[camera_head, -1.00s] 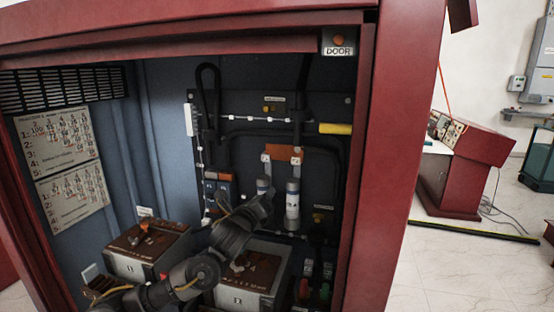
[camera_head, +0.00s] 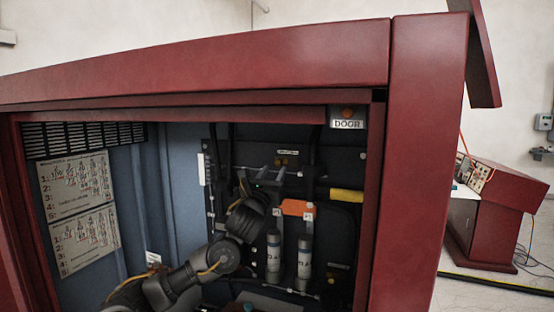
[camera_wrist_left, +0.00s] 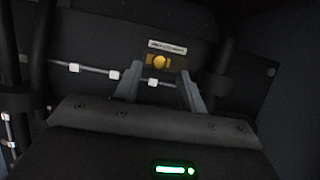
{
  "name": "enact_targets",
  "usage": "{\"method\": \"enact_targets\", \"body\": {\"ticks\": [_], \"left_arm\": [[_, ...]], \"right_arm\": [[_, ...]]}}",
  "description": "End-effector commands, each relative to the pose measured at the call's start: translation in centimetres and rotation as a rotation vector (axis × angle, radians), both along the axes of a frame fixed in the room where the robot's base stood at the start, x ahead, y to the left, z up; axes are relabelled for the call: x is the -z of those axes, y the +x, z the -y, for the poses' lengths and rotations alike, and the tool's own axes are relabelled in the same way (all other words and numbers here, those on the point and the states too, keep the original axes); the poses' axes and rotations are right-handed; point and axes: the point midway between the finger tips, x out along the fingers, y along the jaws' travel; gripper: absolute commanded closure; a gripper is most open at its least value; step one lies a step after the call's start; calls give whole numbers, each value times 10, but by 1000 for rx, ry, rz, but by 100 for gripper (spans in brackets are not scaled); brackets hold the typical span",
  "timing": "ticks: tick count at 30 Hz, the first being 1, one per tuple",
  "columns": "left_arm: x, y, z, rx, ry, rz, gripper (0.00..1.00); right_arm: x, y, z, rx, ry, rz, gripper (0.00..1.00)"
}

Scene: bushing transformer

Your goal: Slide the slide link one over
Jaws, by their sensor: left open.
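My left gripper (camera_head: 278,176) is inside the red cabinet, raised in front of the dark back panel. In the left wrist view its two fingers (camera_wrist_left: 160,82) stand apart with nothing held between them. Beyond the fingertips is a brass-coloured round piece (camera_wrist_left: 160,62) on a small plate under a white label (camera_wrist_left: 167,46). A thin rod with pale blocks (camera_wrist_left: 114,75) runs across just below it, partly behind the fingers. I cannot tell which piece is slide link one. An orange link piece (camera_head: 298,208) sits above two grey cylinders (camera_head: 304,258). My right gripper is not in view.
The cabinet's red top edge (camera_head: 200,70) and right post (camera_head: 415,160) frame the opening. Black cables run down the panel beside the gripper. A yellow cylinder (camera_head: 346,195) lies to its right. Diagram sheets (camera_head: 75,187) hang on the left wall.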

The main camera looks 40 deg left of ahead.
Motion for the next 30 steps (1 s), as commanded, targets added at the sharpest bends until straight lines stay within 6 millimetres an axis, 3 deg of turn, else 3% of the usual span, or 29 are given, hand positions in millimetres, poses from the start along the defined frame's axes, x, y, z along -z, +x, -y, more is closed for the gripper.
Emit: {"method": "enact_targets", "body": {"ticks": [3, 9, 19, 28, 30], "left_arm": [[-11, 16, -7, -2, -3, -1, 59], [-15, 32, -12, -1, -2, 0, 59], [-14, 35, -13, -1, -2, -1, 59], [-15, 35, -13, -1, -2, -1, 97], [-15, 35, -13, -1, -2, -1, 100]], "right_arm": [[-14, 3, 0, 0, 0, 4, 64], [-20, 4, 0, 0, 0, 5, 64], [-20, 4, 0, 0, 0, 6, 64], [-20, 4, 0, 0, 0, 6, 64], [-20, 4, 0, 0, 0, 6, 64]]}}
